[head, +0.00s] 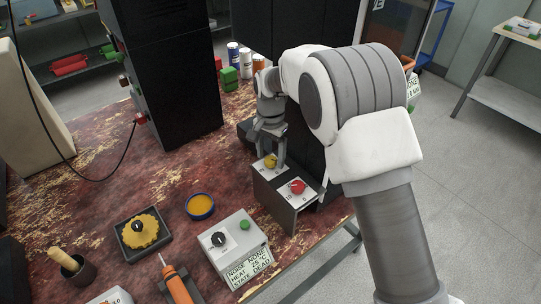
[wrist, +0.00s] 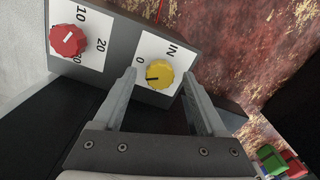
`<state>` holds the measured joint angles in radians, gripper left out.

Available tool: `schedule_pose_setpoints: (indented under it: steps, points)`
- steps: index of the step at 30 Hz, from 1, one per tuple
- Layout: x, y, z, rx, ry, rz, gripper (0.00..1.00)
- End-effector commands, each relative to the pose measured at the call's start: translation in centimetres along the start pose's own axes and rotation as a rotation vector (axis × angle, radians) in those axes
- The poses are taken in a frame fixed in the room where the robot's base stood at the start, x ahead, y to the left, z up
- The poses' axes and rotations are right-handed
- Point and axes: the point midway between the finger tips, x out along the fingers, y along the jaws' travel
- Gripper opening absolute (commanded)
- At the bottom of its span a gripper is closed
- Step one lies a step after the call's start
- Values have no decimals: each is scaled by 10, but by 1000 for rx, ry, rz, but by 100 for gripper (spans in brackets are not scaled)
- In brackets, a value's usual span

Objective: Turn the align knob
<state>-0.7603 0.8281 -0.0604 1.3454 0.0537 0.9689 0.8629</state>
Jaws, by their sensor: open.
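A yellow knob (wrist: 159,73) sits on a white plate marked 0 and IN, on a grey control box (wrist: 190,20). No label reading "align" is legible. Its dark pointer line points toward the 0 side. My gripper (wrist: 160,84) is open, with one fingertip on each side of the yellow knob and a gap visible at each side. How far the tips reach down beside it I cannot tell. In the head view my gripper (head: 273,146) is over the yellow knob (head: 271,161), which it partly hides.
A red knob (wrist: 67,40) with a numbered scale is on the same box, beside the yellow one. A grey box (head: 236,250) with a black knob and green button, a yellow toothed disc (head: 140,232) and a blue-rimmed dish (head: 200,206) stand nearby. A black column (head: 172,75) rises behind.

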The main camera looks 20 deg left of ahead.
Motion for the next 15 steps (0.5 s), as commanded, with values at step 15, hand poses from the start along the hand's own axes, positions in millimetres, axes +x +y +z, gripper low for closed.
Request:
schedule_pose_setpoints:
  steps: [15]
  points:
    - [2, 0, 0, 0, 0, 0, 35]
